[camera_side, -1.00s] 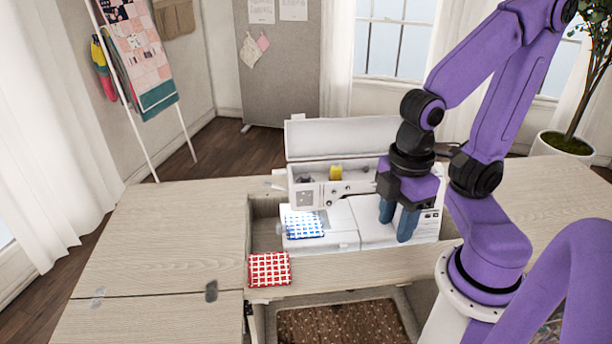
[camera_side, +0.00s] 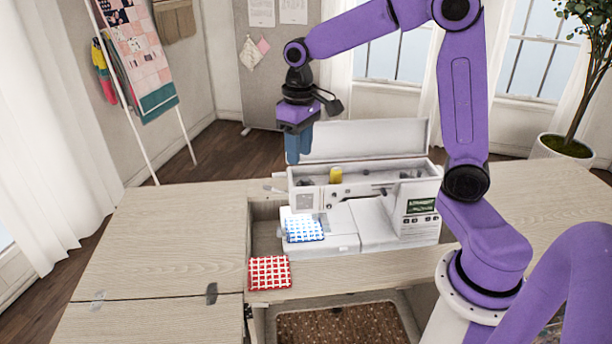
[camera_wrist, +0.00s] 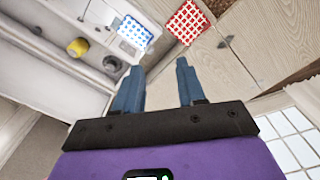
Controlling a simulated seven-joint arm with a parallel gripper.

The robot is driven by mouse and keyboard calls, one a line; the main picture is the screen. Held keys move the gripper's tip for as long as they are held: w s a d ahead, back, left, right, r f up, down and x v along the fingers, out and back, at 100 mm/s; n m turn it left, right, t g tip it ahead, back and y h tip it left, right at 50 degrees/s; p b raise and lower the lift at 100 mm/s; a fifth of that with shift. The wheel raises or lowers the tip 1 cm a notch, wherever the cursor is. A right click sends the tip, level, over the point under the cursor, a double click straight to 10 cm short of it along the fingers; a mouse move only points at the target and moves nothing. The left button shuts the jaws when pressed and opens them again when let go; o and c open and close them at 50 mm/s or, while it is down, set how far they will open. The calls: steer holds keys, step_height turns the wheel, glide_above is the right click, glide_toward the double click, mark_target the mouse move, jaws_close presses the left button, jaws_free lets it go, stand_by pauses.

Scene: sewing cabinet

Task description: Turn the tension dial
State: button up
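The white sewing machine (camera_side: 405,210) stands in the cabinet opening with its long top lid (camera_side: 370,140) raised. A small dark round part (camera_side: 307,181) sits at the left end of its open top, beside the yellow spool (camera_side: 336,174). A grey round knob (camera_wrist: 112,63) shows near the yellow spool (camera_wrist: 77,46) in the wrist view; I cannot tell for sure whether it is the tension dial. My gripper (camera_side: 298,158) is above and behind the machine's left end, pointing down. In the wrist view my gripper (camera_wrist: 158,66) has its blue fingers apart with nothing between them.
Blue checked fabric (camera_side: 304,229) lies on the machine bed. A red checked pad (camera_side: 269,272) lies at the table's front edge. The wooden table (camera_side: 170,235) is clear on the left. The raised lid is close to my gripper's right.

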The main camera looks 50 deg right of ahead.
mark_target(306, 179)
steer(key=w+d+f+m, duration=0.1)
steer(key=w+d+m, duration=0.65)
steer(key=d, duration=0.65)
steer(key=shift+n, duration=0.95)
steer(key=f, duration=0.5)
steer(key=w+f, duration=0.1)
steer(key=f, duration=1.1)
steer(key=shift+w+a+f, duration=0.1)
steer(key=shift+w+a, duration=0.05)
steer(key=shift+a, duration=0.05)
jaws_close()
